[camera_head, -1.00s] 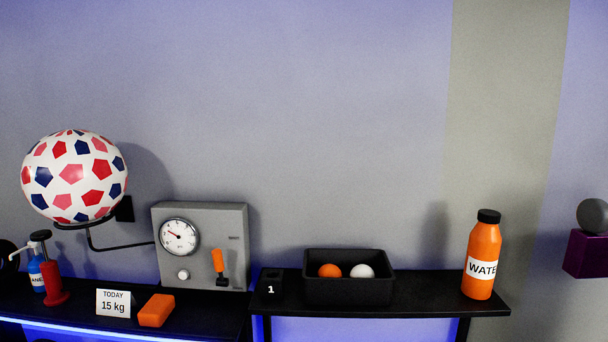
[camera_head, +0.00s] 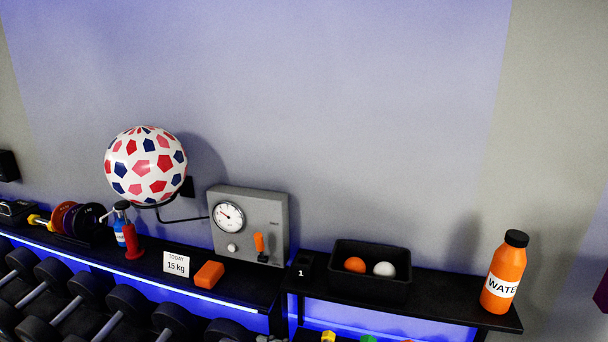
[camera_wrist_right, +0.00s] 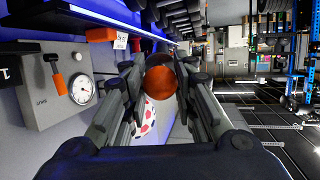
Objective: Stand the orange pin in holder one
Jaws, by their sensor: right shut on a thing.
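Holder one, a small black block with a white "1" (camera_head: 302,270), stands on the black shelf just left of a black tray. It also shows in part at the left edge of the right wrist view (camera_wrist_right: 8,72). My right gripper (camera_wrist_right: 160,85) is shut on a round orange-brown thing (camera_wrist_right: 161,81), seen end-on between the fingers; I take it to be the orange pin. Its length is hidden. The right gripper is apart from the holder and does not show in the head view. My left gripper is in neither view.
The black tray (camera_head: 368,290) holds an orange ball (camera_head: 355,265) and a white ball (camera_head: 385,269). A water bottle (camera_head: 504,272) stands at the shelf's right end. Left of the holder are a gauge box (camera_head: 248,222) and an orange block (camera_head: 208,274). Dumbbells (camera_head: 88,287) are below.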

